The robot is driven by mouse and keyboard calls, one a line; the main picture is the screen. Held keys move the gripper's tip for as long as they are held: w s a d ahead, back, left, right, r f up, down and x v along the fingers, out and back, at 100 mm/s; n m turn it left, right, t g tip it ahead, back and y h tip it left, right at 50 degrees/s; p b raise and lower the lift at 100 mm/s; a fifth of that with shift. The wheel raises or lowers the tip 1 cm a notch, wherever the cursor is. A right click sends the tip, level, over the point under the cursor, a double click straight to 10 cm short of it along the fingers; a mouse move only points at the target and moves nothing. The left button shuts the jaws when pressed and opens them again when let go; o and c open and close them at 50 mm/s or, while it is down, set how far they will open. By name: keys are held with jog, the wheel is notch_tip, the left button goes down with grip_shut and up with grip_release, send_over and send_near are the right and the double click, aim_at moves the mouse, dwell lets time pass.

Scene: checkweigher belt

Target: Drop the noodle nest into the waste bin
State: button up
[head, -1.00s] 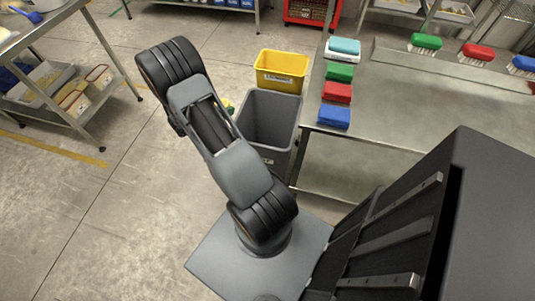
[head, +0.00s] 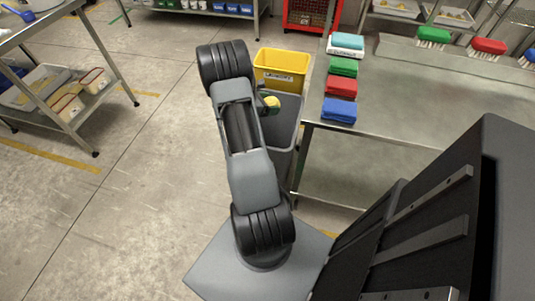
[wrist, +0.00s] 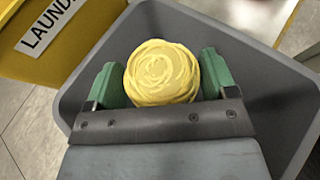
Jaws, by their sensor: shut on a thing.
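The noodle nest (wrist: 161,73) is a round, pale yellow coil in the wrist view. My gripper (wrist: 161,80) is shut on it, with a green finger pad on each side. The grey waste bin (wrist: 268,62) lies below and around the nest in the wrist view, so the nest is over its opening. In the head view the bin (head: 284,132) stands on the floor beside the steel table, partly hidden by my arm. A small part of the nest (head: 271,102) shows there beside my arm. I cannot tell its height over the rim.
A yellow bin (head: 281,67) marked LAUNDRY stands just behind the grey bin. The steel table (head: 400,110) on the right carries blue (head: 339,110), red (head: 340,86) and green (head: 343,66) cloth stacks and several brushes. A shelf cart (head: 62,95) is at the left.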

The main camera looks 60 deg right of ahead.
jog(key=shift+f+b, duration=1.05)
jog(key=shift+f, duration=0.75)
jog(key=o, duration=0.9)
jog(key=p+v, duration=0.2)
jog(key=v, duration=1.2)
jog(key=shift+s, duration=0.1)
